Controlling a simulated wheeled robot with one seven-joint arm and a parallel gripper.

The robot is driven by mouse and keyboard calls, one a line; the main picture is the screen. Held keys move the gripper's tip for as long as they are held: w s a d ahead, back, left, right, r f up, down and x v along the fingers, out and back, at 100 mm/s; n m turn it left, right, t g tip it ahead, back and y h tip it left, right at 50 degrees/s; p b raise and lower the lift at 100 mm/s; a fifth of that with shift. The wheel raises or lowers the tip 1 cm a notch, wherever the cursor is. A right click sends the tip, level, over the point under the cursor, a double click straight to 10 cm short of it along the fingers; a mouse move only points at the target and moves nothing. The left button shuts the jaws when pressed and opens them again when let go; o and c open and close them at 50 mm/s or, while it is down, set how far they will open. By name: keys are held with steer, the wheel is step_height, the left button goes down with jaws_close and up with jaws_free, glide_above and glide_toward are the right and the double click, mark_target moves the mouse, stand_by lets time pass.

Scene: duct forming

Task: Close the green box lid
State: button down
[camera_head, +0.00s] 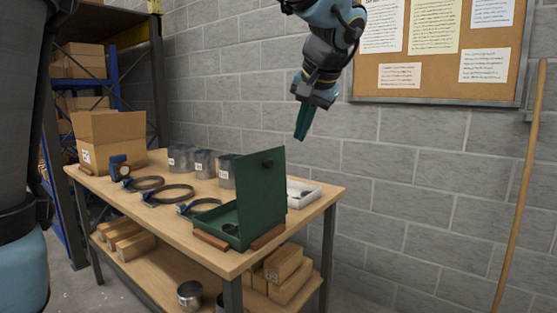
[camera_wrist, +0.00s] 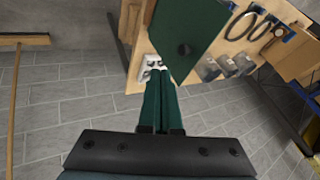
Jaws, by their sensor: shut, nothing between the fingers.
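The green box (camera_head: 230,228) sits near the front right of the wooden table. Its lid (camera_head: 262,190) stands upright, open, with a dark round knob near its top. In the wrist view the lid (camera_wrist: 185,38) shows as a dark green panel with the knob on it, beyond the fingertips. My gripper (camera_head: 300,137) is in the air above and right of the lid, pointing down, clear of it in the head view. In the wrist view its two green fingers (camera_wrist: 160,75) are together with nothing between them. The box's inside is partly visible with a dark round thing in it.
A white tray (camera_head: 301,193) lies behind the lid. Metal cans (camera_head: 204,163), ring clamps (camera_head: 168,194) and an open cardboard box (camera_head: 108,142) stand on the table (camera_head: 150,215). Brown blocks (camera_head: 210,239) flank the green box. A wooden pole (camera_head: 520,190) leans at the right wall.

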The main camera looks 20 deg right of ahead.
steer(key=w+a+f+p, duration=0.1)
steer(key=w+f+p, duration=0.2)
steer(key=w+f, duration=0.5)
steer(key=shift+w+a, duration=0.15)
steer(key=shift+w, duration=0.4)
steer(key=shift+p, duration=0.3)
